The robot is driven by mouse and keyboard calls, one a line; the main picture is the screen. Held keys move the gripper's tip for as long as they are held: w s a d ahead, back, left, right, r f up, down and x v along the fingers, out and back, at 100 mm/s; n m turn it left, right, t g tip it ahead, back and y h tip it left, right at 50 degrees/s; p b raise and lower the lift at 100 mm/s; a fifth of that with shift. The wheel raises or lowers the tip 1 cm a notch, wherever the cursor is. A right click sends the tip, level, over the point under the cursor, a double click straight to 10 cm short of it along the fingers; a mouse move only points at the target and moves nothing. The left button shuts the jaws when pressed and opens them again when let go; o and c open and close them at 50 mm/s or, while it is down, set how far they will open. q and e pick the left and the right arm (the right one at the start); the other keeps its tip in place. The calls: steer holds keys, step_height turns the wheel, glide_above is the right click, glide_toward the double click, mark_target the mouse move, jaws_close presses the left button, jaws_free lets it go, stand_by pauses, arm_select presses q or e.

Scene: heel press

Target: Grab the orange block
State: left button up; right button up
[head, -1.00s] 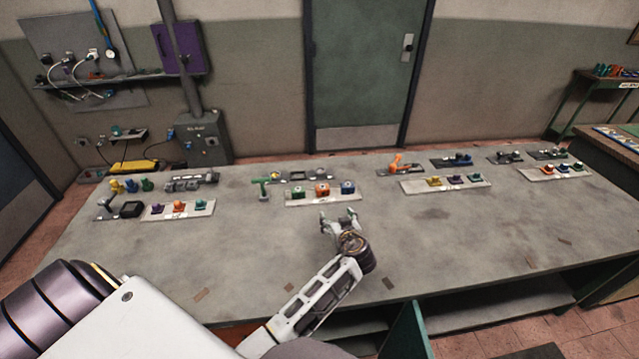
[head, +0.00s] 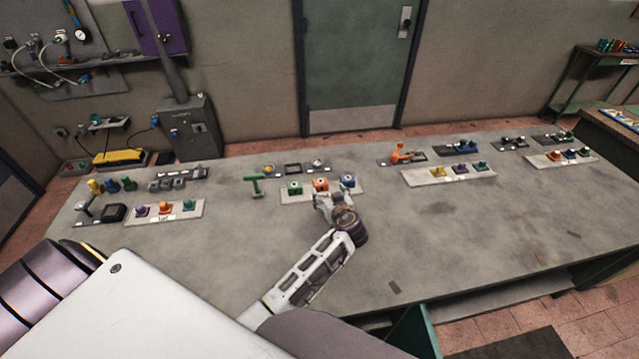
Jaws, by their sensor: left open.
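The orange block (head: 320,184) stands between a green block (head: 294,188) and a blue-and-white block (head: 347,181) on a pale tray (head: 285,198) in the middle of the table. My left gripper (head: 324,201) is open at the front edge of this tray, just in front of the orange block. Its fingers partly overlap the front of the tray in the picture; I cannot tell whether they touch the block. My right gripper is not in view.
A green T-shaped handle (head: 255,186) stands left of the tray. An orange lever device (head: 402,155) is at the back right. Another pale tray (head: 190,215) with small coloured pieces is at the left. The grey table (head: 450,230) is clear at front right.

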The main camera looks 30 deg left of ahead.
arm_select(q)
steer(key=shift+s, duration=0.1)
steer(key=p, duration=0.1)
glide_toward(321, 182)
steer(key=shift+r+x, duration=0.15)
steer(key=shift+x, duration=1)
steer(key=shift+r+x, duration=0.1)
steer(key=shift+x, duration=1.1)
steer(key=shift+a, duration=0.3)
steer(key=shift+w+f, duration=0.1)
steer(key=shift+w, duration=0.1)
steer(key=shift+f+p+x, duration=0.25)
steer(key=shift+p+x, duration=0.2)
steer(key=shift+x, duration=2)
steer(key=shift+d, duration=0.1)
steer(key=c, duration=1.3)
